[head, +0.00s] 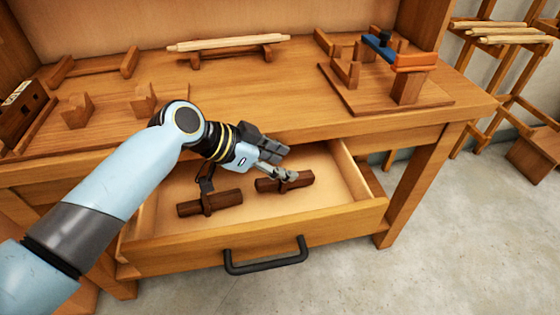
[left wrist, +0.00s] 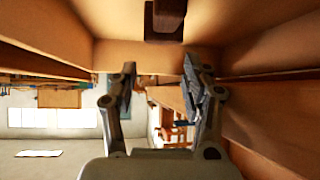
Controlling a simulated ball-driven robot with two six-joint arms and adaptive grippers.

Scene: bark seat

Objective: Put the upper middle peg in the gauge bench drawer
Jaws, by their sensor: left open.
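The gauge bench drawer (head: 250,237) is pulled open beneath the bench top. Two dark brown cross-shaped wooden pegs lie in it: a left peg (head: 222,199) and a right peg (head: 298,183). My left gripper (head: 284,162) is open over the drawer and overlaps the right peg in the head view. In the left wrist view, the open fingers (left wrist: 160,72) have nothing between them, and a dark peg (left wrist: 165,22) lies apart from them at the top edge. I cannot tell which peg is the upper middle one. My right gripper is not in view.
The drawer has a black handle (head: 266,260) in front. The bench top (head: 300,98) carries a rack with a pale rod (head: 228,43), wooden blocks at the left and a fixture (head: 385,85) at the right. Wooden racks stand farther right. The floor in front is clear.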

